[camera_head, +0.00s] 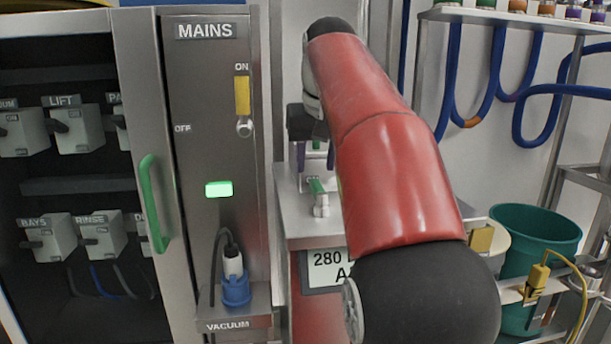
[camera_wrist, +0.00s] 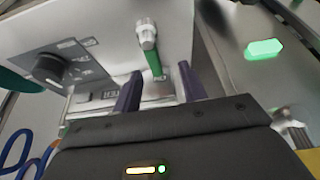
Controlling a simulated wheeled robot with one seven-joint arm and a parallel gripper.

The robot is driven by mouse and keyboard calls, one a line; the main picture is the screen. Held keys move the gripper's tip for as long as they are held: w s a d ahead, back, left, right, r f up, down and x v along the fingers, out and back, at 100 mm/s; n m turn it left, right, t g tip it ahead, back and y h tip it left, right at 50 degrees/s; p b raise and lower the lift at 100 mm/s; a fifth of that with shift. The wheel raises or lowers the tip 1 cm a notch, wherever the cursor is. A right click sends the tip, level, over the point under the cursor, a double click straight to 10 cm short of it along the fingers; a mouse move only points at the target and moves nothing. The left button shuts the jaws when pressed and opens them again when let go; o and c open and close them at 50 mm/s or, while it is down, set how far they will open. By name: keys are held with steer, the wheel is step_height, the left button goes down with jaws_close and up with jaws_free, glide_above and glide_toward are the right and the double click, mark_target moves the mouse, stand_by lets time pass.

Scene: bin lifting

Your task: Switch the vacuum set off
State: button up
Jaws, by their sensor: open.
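A small green lever with a metal knob (camera_head: 321,205) sits on the front of a grey metal unit (camera_head: 290,200) in the head view. It also shows in the wrist view as a green lever (camera_wrist: 153,60) below its metal knob. My gripper (camera_wrist: 157,72) is open. Its two purple fingers stand on either side of the lever's green part in the wrist view, with visible gaps; contact cannot be told. The VACUUM label (camera_head: 228,325) is under a blue socket (camera_head: 236,290) holding a plug.
A MAINS panel (camera_head: 207,100) has a yellow handle (camera_head: 242,95) at ON and a lit green lamp (camera_head: 218,189). A cabinet door with a green handle (camera_head: 153,205) stands left. A black rotary knob (camera_wrist: 48,68) is beside the lever. A green bucket (camera_head: 535,235) stands right.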

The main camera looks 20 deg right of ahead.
mark_target(317, 184)
steer(key=shift+w+d+r, duration=0.4)
steer(key=shift+w+d, duration=0.25)
steer(key=shift+d, duration=0.2)
steer(key=shift+w+d+f, duration=0.1)
steer(key=shift+w+f, duration=0.05)
steer(key=b+x, duration=0.2)
steer(key=x, duration=0.5)
steer(key=shift+f+b, duration=0.1)
steer(key=shift+b, duration=0.25)
jaws_close()
